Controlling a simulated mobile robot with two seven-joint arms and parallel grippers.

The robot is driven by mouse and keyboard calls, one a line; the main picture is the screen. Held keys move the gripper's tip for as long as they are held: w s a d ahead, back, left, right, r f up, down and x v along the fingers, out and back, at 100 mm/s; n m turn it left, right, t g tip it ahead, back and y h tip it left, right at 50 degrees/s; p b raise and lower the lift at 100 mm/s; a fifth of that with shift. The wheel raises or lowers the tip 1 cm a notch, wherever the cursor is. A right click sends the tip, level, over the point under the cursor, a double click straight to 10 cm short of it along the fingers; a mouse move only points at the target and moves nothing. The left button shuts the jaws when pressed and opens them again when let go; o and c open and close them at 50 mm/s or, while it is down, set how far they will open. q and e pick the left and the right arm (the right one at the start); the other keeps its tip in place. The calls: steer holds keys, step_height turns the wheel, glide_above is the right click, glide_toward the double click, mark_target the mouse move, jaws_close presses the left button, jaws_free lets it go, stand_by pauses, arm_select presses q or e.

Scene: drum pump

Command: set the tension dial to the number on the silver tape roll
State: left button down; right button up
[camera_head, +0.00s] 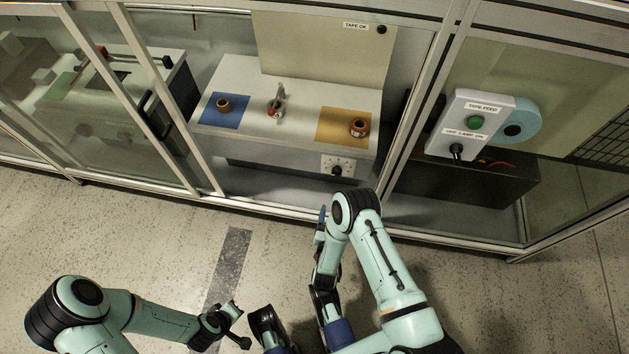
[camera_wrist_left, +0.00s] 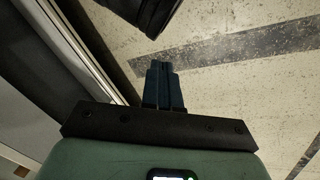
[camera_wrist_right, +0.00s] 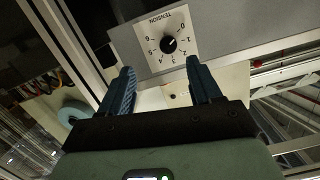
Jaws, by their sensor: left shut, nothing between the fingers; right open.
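The tension dial is a black knob (camera_wrist_right: 169,44) on a white plate marked TENSION, with numbers 0 to 6 around it. Its pointer seems turned toward 0 or 1; I cannot read it exactly. In the head view the dial plate (camera_head: 337,166) is on the bench's front, at right. My right gripper (camera_wrist_right: 160,66) is open and empty, facing the dial and apart from it. One brown-looking tape roll (camera_head: 223,105) is on a blue mat; another, with a pale label (camera_head: 358,127), is on a yellow mat. I cannot tell which is silver or read any number. My left gripper (camera_wrist_left: 163,85) is shut and empty above the floor.
A small silver-and-red device (camera_head: 276,105) stands between the mats on the bench (camera_head: 283,139). Frame posts (camera_head: 420,95) and glass panels flank the bay. A TAPE FEED box (camera_head: 474,124) with a green button and lower switch is at right. The floor in front is clear.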

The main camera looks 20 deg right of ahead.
mark_target(336, 174)
arm_select(q)
steer(key=s+a+f+g+b, duration=0.3)
steer(key=s+f+b, duration=0.3)
steer(key=f, duration=0.4)
steer(key=shift+s+n, duration=0.4)
steer(key=shift+s, duration=0.25)
arm_select(e)
steer(key=shift+t+h, duration=0.5)
steer(key=shift+h, duration=0.2)
steer(key=x, duration=0.9)
steer(key=a+x, duration=0.1)
steer(key=x, duration=0.3)
steer(key=shift+w+d+r, duration=0.1)
steer(key=shift+w+r, duration=0.25)
steer(key=shift+w, duration=0.3)
steer(key=c, duration=1)
